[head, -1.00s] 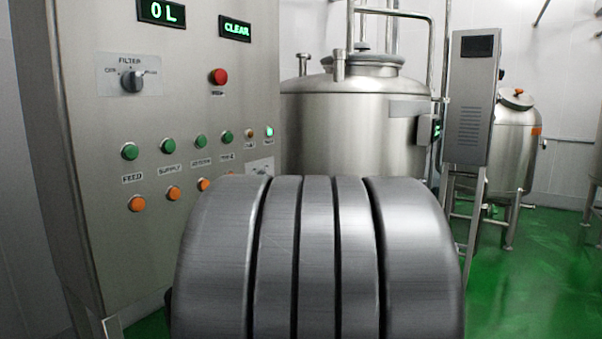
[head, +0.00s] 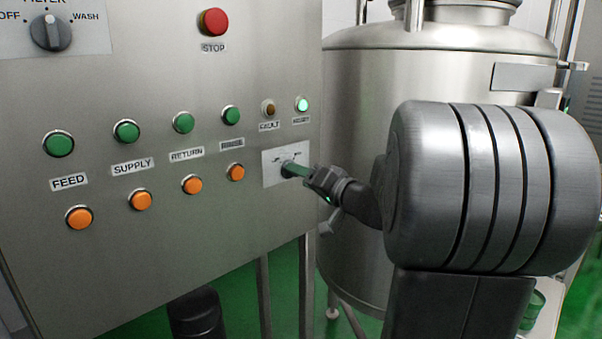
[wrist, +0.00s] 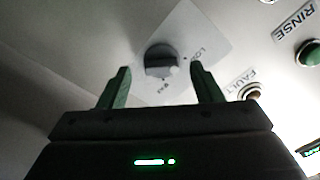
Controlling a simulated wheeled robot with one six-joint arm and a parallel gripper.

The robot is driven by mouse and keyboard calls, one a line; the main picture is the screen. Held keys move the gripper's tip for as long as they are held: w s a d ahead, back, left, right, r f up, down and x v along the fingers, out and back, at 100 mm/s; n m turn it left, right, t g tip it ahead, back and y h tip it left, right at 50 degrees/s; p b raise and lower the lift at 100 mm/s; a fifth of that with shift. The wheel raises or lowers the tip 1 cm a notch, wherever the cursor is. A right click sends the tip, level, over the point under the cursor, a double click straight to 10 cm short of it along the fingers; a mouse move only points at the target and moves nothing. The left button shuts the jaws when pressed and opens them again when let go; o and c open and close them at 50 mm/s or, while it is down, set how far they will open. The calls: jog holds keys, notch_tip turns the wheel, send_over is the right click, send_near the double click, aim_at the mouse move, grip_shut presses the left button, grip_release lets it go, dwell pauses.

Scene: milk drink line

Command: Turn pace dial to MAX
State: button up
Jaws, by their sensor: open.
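The pace dial (wrist: 161,62) is a dark round knob on a light plate, between and just beyond my fingertips in the wrist view. Its labels are small; one reads like "LOW" and another is too blurred to read. In the head view its plate (head: 270,173) sits at the lower right of the panel, and my gripper hides most of the knob. My gripper (wrist: 160,84) has green fingers, spread apart on either side of the dial, with a visible gap to it. In the head view my gripper (head: 296,170) reaches the plate from the right.
The steel panel (head: 150,90) carries a red STOP button (head: 213,22), a filter switch (head: 51,32), green buttons and orange buttons. A steel tank (head: 440,65) stands behind my arm.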

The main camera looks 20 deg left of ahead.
jog(key=x, duration=0.2)
jog(key=shift+a, duration=0.3)
jog(key=c, duration=0.9)
